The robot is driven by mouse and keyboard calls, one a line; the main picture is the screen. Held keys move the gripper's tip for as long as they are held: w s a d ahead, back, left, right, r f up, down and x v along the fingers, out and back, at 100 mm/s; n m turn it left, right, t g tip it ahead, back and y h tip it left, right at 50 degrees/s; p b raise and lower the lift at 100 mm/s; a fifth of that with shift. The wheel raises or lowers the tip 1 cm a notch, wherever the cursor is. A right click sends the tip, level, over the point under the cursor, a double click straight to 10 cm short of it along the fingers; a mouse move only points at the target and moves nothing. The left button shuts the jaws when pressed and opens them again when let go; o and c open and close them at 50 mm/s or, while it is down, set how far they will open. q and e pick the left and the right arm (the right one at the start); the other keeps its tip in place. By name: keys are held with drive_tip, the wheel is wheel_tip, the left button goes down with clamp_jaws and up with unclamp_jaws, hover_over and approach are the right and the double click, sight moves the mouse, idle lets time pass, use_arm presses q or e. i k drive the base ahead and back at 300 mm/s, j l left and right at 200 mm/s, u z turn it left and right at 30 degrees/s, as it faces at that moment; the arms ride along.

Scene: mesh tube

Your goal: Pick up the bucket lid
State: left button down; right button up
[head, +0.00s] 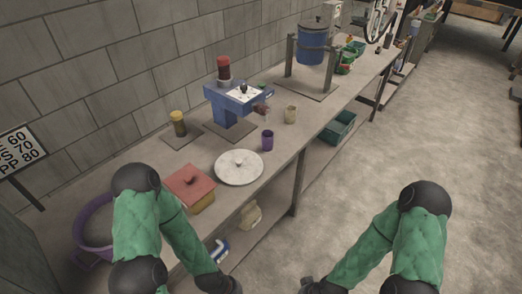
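A round white lid (239,167) with a small knob in its middle lies flat on the workbench, near its front edge. I take it for the bucket lid. A purple bucket (93,226) stands at the left, partly hidden behind my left arm. My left gripper (218,284) is at the bottom edge of the picture, below the lid and apart from it. My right gripper (312,285) is at the bottom edge too, over the floor side and well away from the lid. Both are partly cut off, so their fingers do not show clearly.
A yellow box with a red lid (189,184) stands just left of the white lid. A purple cup (267,140) and a beige cup (290,114) stand behind it. A blue machine (236,103) and a blue lidded pot (311,48) stand farther back. The floor at right is clear.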

sight(237, 167)
drive_tip(key=i+l, duration=0.35)
drive_tip(key=i+l+u, duration=0.1)
drive_tip(key=i+l, duration=0.25)
drive_tip(key=l, duration=0.15)
drive_tip(key=i+l, duration=0.35)
drive_tip(key=i+l+u, duration=0.1)
drive_tip(key=i+l, duration=0.2)
drive_tip(key=l, duration=0.25)
